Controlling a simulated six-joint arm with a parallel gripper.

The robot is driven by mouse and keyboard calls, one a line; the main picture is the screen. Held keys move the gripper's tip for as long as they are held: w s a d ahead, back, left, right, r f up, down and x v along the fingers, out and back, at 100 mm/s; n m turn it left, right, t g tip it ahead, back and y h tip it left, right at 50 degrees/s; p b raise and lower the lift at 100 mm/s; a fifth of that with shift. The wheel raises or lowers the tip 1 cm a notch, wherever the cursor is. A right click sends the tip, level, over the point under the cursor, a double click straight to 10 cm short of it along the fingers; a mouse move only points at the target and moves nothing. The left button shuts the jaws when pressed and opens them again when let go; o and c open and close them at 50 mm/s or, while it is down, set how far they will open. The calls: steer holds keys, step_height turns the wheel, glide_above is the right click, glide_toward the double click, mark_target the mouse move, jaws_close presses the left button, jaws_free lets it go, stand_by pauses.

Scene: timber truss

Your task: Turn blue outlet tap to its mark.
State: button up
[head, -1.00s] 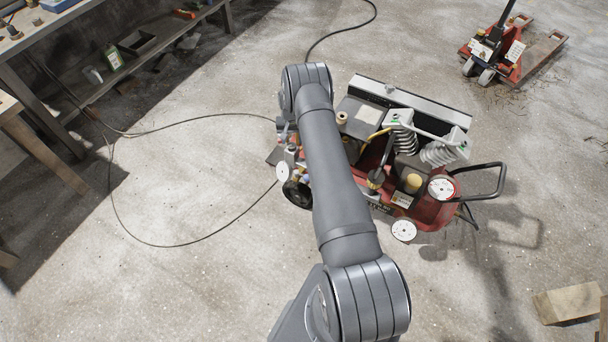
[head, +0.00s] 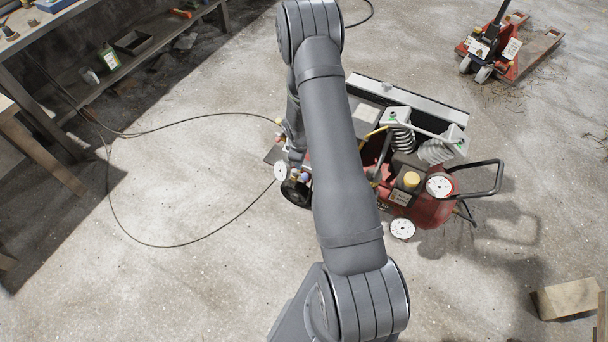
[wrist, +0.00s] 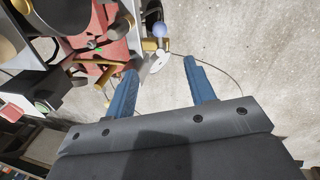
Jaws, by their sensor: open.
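A small blue-violet ball (wrist: 160,29), apparently the knob of the blue outlet tap, shows in the wrist view beyond my fingertips. A white disc (wrist: 158,63) lies just below it in the picture. My gripper (wrist: 160,68) is open, with two blue fingers and nothing between them. The knob is ahead of the gap and apart from both fingers. In the head view the red compressor (head: 432,212) stands on the floor, and my arm covers its middle. My gripper is not distinguishable there. The tap's mark cannot be made out.
A black hose (head: 195,117) loops across the floor left of the compressor. A workbench with a lower shelf (head: 150,55) stands at upper left. A red pallet truck (head: 510,50) is at upper right, and a timber block (head: 566,299) at lower right. Floor between is clear.

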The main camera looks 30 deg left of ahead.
steer(key=w+f, duration=0.1)
steer(key=f, duration=0.4)
steer(key=w+f, duration=0.1)
steer(key=f, duration=0.4)
steer(key=w+f, duration=0.1)
steer(key=f, duration=0.4)
steer(key=shift+a+f, duration=0.3)
steer(key=c, duration=1)
